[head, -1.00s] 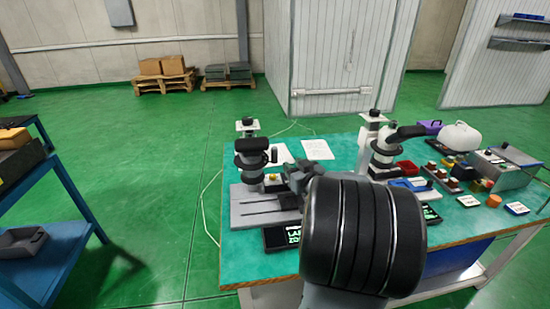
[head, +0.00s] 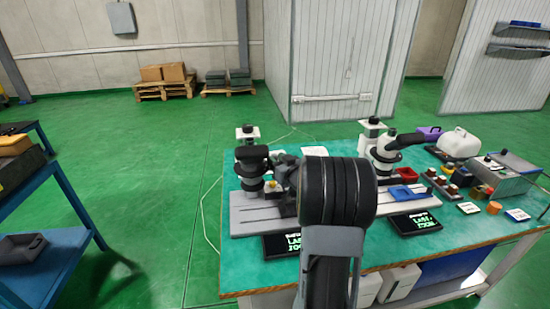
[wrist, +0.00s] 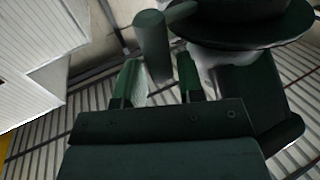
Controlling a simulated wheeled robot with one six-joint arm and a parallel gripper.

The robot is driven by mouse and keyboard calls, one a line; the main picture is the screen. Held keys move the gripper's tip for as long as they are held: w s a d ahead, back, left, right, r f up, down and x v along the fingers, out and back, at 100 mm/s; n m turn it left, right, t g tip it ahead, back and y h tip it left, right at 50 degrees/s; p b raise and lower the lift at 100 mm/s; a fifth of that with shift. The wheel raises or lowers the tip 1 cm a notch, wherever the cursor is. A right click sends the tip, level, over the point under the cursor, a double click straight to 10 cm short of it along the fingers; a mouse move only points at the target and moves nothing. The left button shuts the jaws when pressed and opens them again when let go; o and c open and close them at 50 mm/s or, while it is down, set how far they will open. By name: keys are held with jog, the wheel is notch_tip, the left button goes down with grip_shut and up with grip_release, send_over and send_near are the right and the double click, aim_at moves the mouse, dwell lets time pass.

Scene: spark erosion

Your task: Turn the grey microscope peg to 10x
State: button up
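The left microscope (head: 250,158), with a dark round head on a pale body, stands on a grey slotted base (head: 252,214). My gripper (head: 276,160) is right beside its head, partly behind my own arm. In the wrist view my gripper (wrist: 162,74) is open, with its two fingers apart. A dark grey-green upright peg (wrist: 151,40) stands at the fingertips, its lower end between them; I cannot tell whether either finger touches it. A short bar (wrist: 181,11) runs from the peg towards a dark disc (wrist: 255,28). The zoom markings are not readable.
A second microscope (head: 384,146) stands to the right on the same green table (head: 330,146). Two dark displays, left (head: 288,243) and right (head: 414,223), lie along the front. A red tray (head: 406,174) and several small parts crowd the right side. A blue cart (head: 58,208) stands left.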

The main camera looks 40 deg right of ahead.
jog(key=shift+w, duration=0.85)
jog(key=shift+c, duration=0.3)
grip_shut()
